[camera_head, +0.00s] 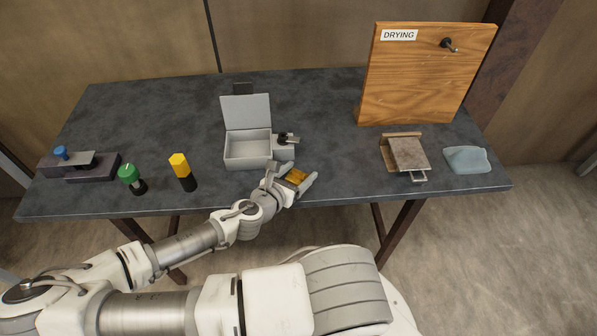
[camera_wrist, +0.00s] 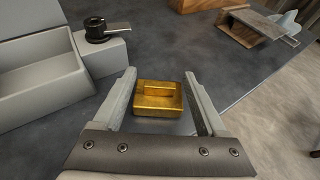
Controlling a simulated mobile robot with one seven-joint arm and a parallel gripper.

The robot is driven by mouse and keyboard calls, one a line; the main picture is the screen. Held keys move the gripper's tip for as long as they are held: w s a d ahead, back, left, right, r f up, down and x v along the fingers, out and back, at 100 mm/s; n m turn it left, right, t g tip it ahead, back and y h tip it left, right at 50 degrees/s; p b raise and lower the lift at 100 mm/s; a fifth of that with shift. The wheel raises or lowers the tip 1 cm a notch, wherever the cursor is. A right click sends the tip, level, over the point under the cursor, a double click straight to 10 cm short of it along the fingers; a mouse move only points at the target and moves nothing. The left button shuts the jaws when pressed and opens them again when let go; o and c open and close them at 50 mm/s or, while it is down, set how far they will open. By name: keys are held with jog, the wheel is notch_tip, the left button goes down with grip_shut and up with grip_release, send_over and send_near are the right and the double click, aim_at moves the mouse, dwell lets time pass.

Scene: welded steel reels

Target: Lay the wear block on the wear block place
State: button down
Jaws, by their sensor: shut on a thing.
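The wear block, by its look the gold-coloured square block (camera_wrist: 158,108) with a raised rim and a bar across its top, is between the two fingers of my gripper (camera_wrist: 160,76). My gripper (camera_head: 296,179) is shut on it, near the front edge of the table and just front-right of the grey box. The gold block (camera_head: 296,176) also shows in the head view, partly hidden by the fingers. No spot in either view is marked as the wear block place, so I cannot tell which it is.
An open grey box (camera_head: 248,151) with a black knob and lever (camera_head: 287,138) stands close behind-left. A wooden stand with a metal plate (camera_head: 408,154), a blue-grey lump (camera_head: 467,159) and a DRYING board (camera_head: 425,75) are right. Yellow (camera_head: 181,170) and green-topped (camera_head: 130,178) pieces stand left.

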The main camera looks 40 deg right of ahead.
jog(key=shift+f, duration=0.15)
grip_release()
dwell(0.4)
jog(key=shift+r+p, duration=2.85)
jog(key=shift+r, duration=0.2)
